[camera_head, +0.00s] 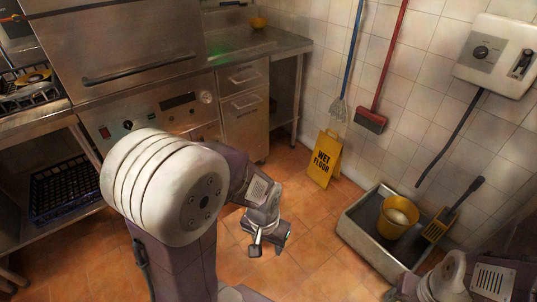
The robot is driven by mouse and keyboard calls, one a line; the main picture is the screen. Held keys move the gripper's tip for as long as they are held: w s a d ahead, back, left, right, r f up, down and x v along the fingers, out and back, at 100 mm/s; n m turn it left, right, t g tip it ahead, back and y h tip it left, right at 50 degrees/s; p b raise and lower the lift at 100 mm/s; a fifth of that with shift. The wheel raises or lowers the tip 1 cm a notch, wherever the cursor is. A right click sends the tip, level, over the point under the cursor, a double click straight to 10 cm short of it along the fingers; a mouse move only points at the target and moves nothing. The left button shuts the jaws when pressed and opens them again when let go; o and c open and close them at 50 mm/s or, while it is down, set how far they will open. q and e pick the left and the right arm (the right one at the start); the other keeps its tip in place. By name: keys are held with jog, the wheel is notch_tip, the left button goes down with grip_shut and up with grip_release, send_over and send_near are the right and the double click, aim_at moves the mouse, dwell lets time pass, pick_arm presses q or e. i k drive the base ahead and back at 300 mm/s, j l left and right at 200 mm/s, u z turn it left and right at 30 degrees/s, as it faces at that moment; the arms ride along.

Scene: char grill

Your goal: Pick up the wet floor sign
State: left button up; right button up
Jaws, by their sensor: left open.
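The yellow wet floor sign (324,159) stands on the tiled floor against the white tiled wall, upright and slightly tilted, with black "WET FLOOR" lettering. My left gripper (268,246) is low in the middle of the view, in front of the sign and to its left. It is open and apart from the sign, with nothing seen in it. Part of my right arm (455,284) shows at the bottom right corner; its gripper is not visible.
A metal floor basin (357,235) with a yellow bucket (390,226) and a yellow dustpan (436,230) is right of the sign. A blue-handled mop (345,75) and a red broom (371,121) hang above. A steel counter (262,46) is at the back. Orange floor (310,232) is clear between.

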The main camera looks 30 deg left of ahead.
aim_at(326, 161)
jog(key=u, duration=0.35)
jog(key=i+j+z, duration=0.2)
jog(key=i+j, duration=0.3)
jog(key=i, duration=0.55)
jog(key=i+j+z, duration=0.25)
jog(key=i+j, duration=0.4)
jog(key=i, duration=0.4)
jog(key=i+j+z, duration=0.2)
jog(key=i+j, duration=0.7)
jog(key=i+l, duration=0.05)
